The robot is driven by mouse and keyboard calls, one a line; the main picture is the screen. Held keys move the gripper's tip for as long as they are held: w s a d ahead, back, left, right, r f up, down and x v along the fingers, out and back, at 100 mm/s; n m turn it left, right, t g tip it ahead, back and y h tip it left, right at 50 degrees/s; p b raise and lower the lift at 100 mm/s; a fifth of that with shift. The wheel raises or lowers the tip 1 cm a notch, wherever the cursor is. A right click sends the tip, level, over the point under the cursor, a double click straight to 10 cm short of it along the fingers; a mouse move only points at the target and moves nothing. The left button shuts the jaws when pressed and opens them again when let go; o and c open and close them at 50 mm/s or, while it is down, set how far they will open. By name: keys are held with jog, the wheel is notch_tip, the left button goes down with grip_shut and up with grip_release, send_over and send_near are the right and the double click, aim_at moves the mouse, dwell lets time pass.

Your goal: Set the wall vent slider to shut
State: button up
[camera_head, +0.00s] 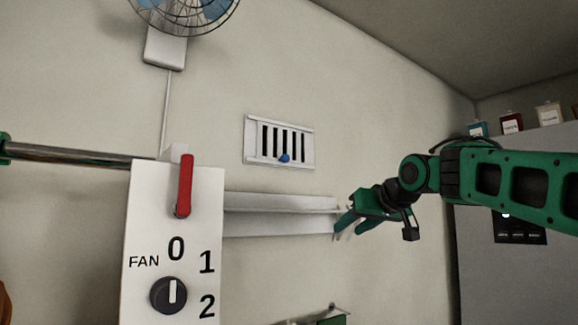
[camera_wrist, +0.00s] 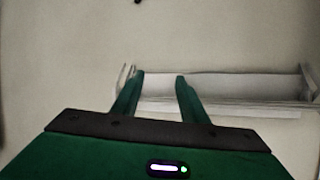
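The wall vent (camera_head: 279,142) is a white frame with dark vertical slots, set on the wall near the middle of the head view. Its slider has a blue knob (camera_head: 285,158) at the lower edge, near the middle of its width. Dark openings show between the slats. My gripper (camera_head: 347,228) is to the right of and below the vent, apart from it, by the right end of a shelf. In the wrist view my gripper (camera_wrist: 160,76) has its two fingers spread, with nothing between them. The vent is not clearly visible in the wrist view.
A white wall shelf (camera_head: 280,214) runs below the vent and also shows in the wrist view (camera_wrist: 225,88). A white fan panel (camera_head: 145,230) with a red lever (camera_head: 184,185) and knob (camera_head: 168,295) stands at left front. A fan (camera_head: 185,10) hangs above. Wall around the vent is clear.

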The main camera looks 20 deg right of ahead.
aim_at(287, 157)
jog(key=w+a+r+n+t+y, duration=0.1)
jog(key=a+r, duration=0.2)
jog(key=r, duration=0.3)
jog(key=a+r+n+t+y, duration=0.2)
jog(key=a+r, duration=0.1)
jog(key=r, duration=0.4)
jog(key=w+a+r+n+t+y, duration=0.1)
jog(key=a+r, duration=0.3)
jog(key=r, duration=0.2)
jog(key=x, duration=1)
jog(key=shift+w+r, duration=0.15)
jog(key=shift+r, duration=0.1)
